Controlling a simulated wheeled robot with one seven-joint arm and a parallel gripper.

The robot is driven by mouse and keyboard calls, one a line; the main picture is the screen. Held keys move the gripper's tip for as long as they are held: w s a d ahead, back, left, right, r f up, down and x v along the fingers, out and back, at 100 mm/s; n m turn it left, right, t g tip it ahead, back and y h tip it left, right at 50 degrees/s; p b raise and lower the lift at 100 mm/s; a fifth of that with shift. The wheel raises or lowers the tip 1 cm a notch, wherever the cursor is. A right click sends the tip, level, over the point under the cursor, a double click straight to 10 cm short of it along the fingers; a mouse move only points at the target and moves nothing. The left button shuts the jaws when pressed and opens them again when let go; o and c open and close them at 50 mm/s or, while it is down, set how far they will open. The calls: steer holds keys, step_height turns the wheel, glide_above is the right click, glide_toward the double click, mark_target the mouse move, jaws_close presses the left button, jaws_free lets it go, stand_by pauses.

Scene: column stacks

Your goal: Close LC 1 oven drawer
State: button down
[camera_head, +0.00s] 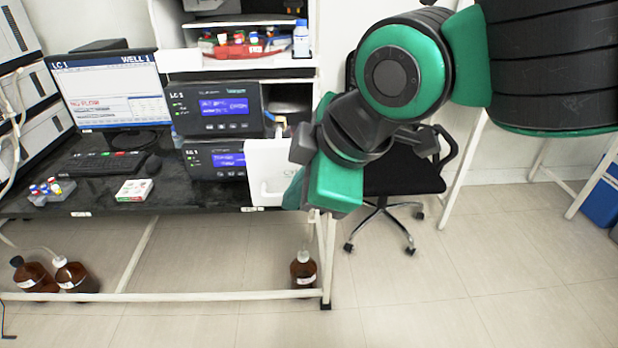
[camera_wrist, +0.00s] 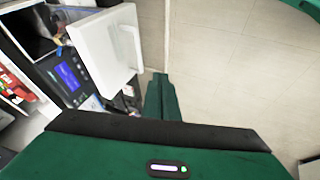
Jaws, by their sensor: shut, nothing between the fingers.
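The LC 1 oven drawer has a white front (camera_head: 268,172) with a handle, at the right of the LC 1 stack. The front stands out from the units, so the drawer is open. In the wrist view the white front (camera_wrist: 103,45) and its handle show at upper left, with part of the opening behind it. My gripper (camera_head: 294,190) is beside the front's right edge in the head view, partly hidden by my arm. In the wrist view my shut, empty fingers (camera_wrist: 161,85) are to the right of the front; I cannot tell whether they touch it.
Two dark LC 1 units (camera_head: 218,108) with blue displays are stacked left of the drawer. A monitor (camera_head: 112,92), keyboard (camera_head: 97,163) and small box (camera_head: 135,190) are on the black bench. A black chair (camera_head: 400,180) stands behind my arm. Brown bottles (camera_head: 303,268) stand below.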

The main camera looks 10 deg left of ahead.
steer(key=w+a+f, duration=0.2)
steer(key=w+f, duration=0.2)
steer(key=w, duration=0.1)
steer(key=shift+a, duration=0.3)
